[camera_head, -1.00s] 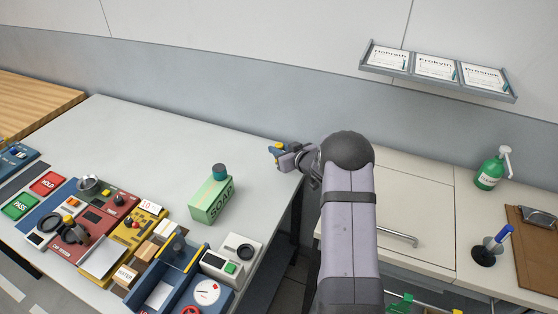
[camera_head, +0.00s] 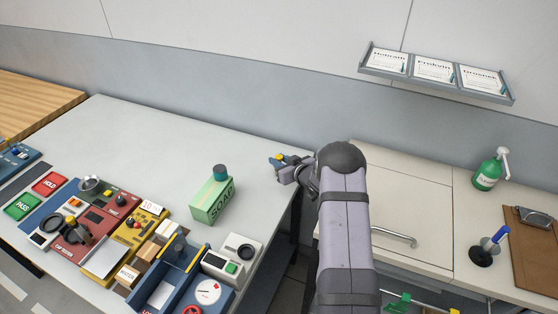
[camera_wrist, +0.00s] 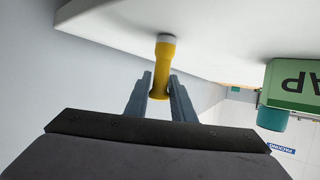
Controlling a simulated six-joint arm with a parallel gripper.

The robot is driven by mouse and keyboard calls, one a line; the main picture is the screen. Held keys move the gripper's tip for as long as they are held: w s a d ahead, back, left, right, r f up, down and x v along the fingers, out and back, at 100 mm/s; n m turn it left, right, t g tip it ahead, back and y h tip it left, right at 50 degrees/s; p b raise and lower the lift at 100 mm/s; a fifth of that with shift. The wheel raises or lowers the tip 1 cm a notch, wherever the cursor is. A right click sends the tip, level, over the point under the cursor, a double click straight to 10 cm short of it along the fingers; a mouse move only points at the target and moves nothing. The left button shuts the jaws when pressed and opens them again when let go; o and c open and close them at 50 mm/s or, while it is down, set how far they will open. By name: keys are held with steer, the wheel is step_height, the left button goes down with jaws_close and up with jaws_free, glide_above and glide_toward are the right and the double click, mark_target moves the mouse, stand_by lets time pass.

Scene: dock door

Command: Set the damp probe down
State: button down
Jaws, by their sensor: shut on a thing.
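The damp probe (camera_wrist: 165,62) is a yellow rod with a grey end cap, held between my gripper's two grey fingers (camera_wrist: 160,84) in the wrist view. Its grey end points at the pale tabletop (camera_wrist: 215,40) and looks very near it or touching; I cannot tell which. In the head view my gripper (camera_head: 278,162) is at the right edge of the white table (camera_head: 180,135), toward the back. Only a small yellow part of the probe shows there.
A green soap carton (camera_head: 211,198) with a teal cap stands left of my gripper. Instruments, boxes and a blue tray (camera_head: 160,290) crowd the table's front. The table's back is clear. A cabinet (camera_head: 400,185) stands right, with a green pump bottle (camera_head: 488,174).

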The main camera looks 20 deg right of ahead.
mark_target(281, 160)
steer(key=shift+f, duration=0.1)
steer(key=c, duration=1.5)
jaws_free()
steer(key=shift+r, duration=0.25)
steer(key=shift+s+d+r, duration=0.1)
steer(key=shift+s+d, duration=0.05)
steer(key=shift+s, duration=0.45)
steer(key=shift+s+d+r+b, duration=0.1)
steer(key=shift+s+r+b, duration=0.45)
steer(key=shift+s+r, duration=0.15)
steer(key=shift+r+b, duration=0.65)
steer(key=shift+r, duration=2.5)
steer(key=shift+s, duration=0.1)
